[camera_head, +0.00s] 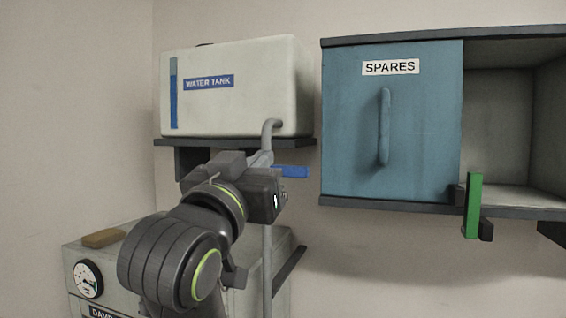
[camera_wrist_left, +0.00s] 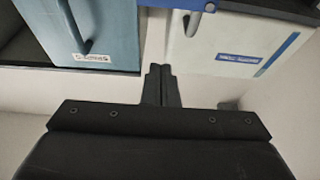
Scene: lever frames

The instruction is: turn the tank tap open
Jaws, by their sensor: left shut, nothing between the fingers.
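The water tank (camera_head: 240,105) is a cream box with a blue label, on a dark shelf; it also shows in the left wrist view (camera_wrist_left: 225,38). The tap's blue lever (camera_head: 291,171) sticks out level to the right, below the tank's shelf. Its blue part is at the top edge of the left wrist view (camera_wrist_left: 170,3), beside the grey pipe. My left gripper (camera_wrist_left: 160,70) is shut and empty, its fingertips pointing toward the lever with a visible gap in the wrist picture. In the head view my wrist hides its fingertips and part of the tap. My right gripper is not in view.
A blue SPARES cabinet (camera_head: 350,130) with a vertical handle hangs to the right, its right side open. A green upright piece (camera_head: 473,206) is at its lower edge. A grey pipe (camera_head: 267,270) runs down behind my arm. A cabinet with a gauge (camera_head: 88,279) stands below.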

